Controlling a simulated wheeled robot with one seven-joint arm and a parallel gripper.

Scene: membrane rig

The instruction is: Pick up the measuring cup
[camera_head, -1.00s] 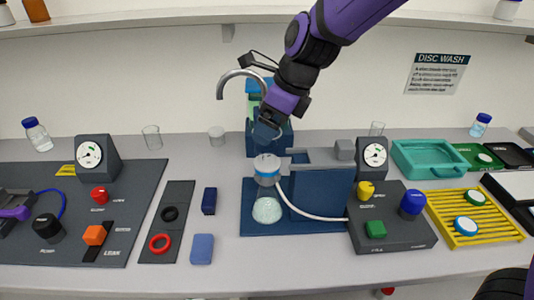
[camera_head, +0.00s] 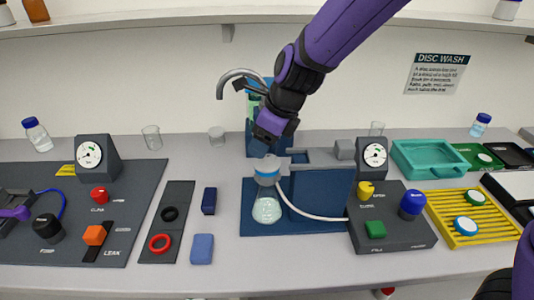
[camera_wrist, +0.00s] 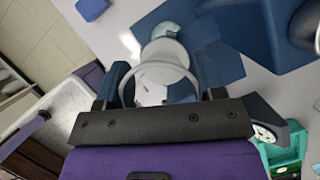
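A clear, rounded vessel (camera_head: 266,210), which looks like the measuring cup, stands on the blue mat (camera_head: 252,230) below the white-and-blue filter housing (camera_head: 267,170). In the wrist view this vessel (camera_wrist: 167,28) is partly covered by the pale housing (camera_wrist: 166,50). My gripper (camera_head: 264,148) is high behind and just above the housing, away from the vessel. In the wrist view my gripper (camera_wrist: 163,80) has its fingers wide apart. A pale ring (camera_wrist: 158,68) shows between them; I cannot tell whether it is touching them.
A gooseneck tap (camera_head: 240,74) is close to my arm's left. A white hose (camera_head: 310,214) runs from the housing towards the right console (camera_head: 400,235). Clear glasses stand at the back left (camera_head: 151,138) and back right (camera_head: 376,129). The front bench strip is clear.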

